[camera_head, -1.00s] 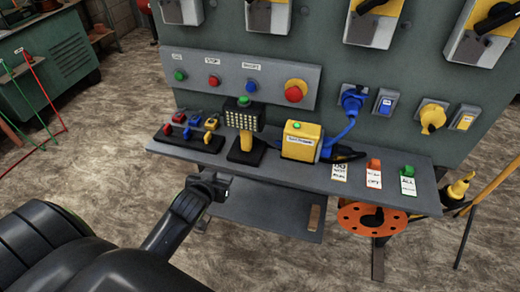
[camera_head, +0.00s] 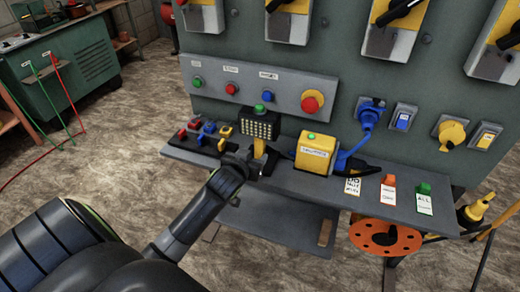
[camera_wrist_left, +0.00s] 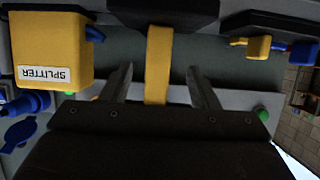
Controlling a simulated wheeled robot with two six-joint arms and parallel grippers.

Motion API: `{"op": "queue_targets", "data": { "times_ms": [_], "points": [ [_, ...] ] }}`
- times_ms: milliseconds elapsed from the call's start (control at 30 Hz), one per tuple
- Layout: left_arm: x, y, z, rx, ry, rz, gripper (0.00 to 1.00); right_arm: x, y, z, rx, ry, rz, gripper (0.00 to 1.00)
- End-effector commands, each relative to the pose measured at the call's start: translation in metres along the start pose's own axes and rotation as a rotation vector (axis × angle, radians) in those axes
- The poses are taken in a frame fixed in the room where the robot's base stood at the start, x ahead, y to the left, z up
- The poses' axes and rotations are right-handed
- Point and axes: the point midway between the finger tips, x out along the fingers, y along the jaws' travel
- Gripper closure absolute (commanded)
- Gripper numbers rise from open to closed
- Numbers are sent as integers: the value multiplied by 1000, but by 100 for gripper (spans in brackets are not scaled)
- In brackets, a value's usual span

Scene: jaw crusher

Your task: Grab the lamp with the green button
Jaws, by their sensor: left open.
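The lamp (camera_head: 259,125) stands upright on the grey shelf, with a black head, a grid of pale lights, a green button on top and a yellow handle. In the left wrist view its yellow handle (camera_wrist_left: 158,65) shows between my fingers, with a gap on each side. My left gripper (camera_head: 260,162) is open in front of the handle, at the lamp's lower part; its two fingers also show in the left wrist view (camera_wrist_left: 160,72). My gripper hides most of the lamp's base. My right gripper is not in view.
A yellow splitter box (camera_head: 314,154) with a blue cable stands close right of the lamp. Small red, blue and yellow items (camera_head: 204,132) lie close to its left. The shelf (camera_head: 300,186) is narrow, with a green-grey panel of buttons and switches behind it.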

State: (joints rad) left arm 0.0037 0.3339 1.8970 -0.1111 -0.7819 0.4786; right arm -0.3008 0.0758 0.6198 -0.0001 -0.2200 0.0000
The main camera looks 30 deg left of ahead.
Motion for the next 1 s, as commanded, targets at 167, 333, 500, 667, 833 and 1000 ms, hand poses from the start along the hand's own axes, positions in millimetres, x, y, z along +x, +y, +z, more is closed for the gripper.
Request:
{"op": "queue_targets", "data": {
  "times_ms": [167,333,500,667,833,1000],
  "points": [
    [15,0,0,0,0,0,45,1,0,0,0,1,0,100],
    [22,0,0,0,1,0,45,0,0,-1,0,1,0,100],
    [43,2,2,0,-1,-1,45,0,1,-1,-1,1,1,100],
    [61,2,3,1,0,0,45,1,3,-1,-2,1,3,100],
    [68,2,3,1,1,1,45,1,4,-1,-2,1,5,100],
    [68,2,3,1,0,1,45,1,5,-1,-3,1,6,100]
  ]
}}
